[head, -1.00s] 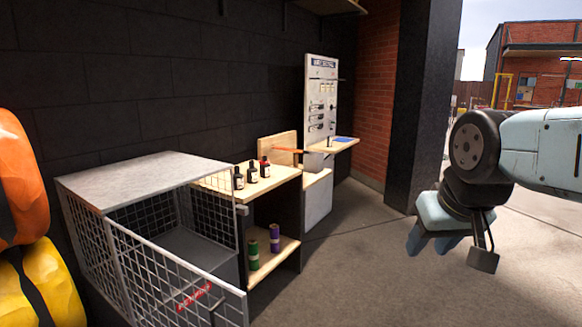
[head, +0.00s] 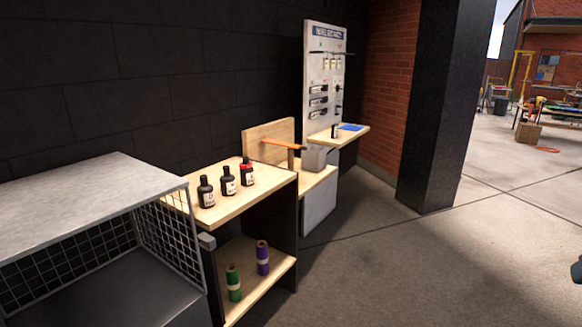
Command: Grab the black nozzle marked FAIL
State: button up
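A white upright board (head: 312,75) with a dark header stands against the back wall, and small dark fittings and pale tags hang on it. Black nozzle-like pieces (head: 318,101) sit on its lower left part. A small dark upright object (head: 334,131) stands on the wooden shelf (head: 361,135) below the board. Any FAIL marking is too small to read, so I cannot tell which piece is the marked nozzle. My gripper is out of view; only a dark sliver shows at the right edge.
A wire cage (head: 100,185) fills the lower left. A wooden-topped stand (head: 232,203) holds three dark bottles (head: 228,181); green (head: 233,283) and purple (head: 262,258) rolls stand below. A grey box (head: 315,158) sits beyond. A dark pillar (head: 433,110) stands right; the floor (head: 400,260) before it is clear.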

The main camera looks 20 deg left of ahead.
aim_at(246, 176)
jog(key=u, duration=0.05)
jog(key=i, duration=1.1)
jog(key=u, duration=0.85)
jog(key=i, duration=0.9)
jog(key=u, duration=0.5)
jog(key=k, duration=0.75)
jog(key=u, duration=0.25)
jog(key=i, duration=0.8)
jog(key=z, duration=0.1)
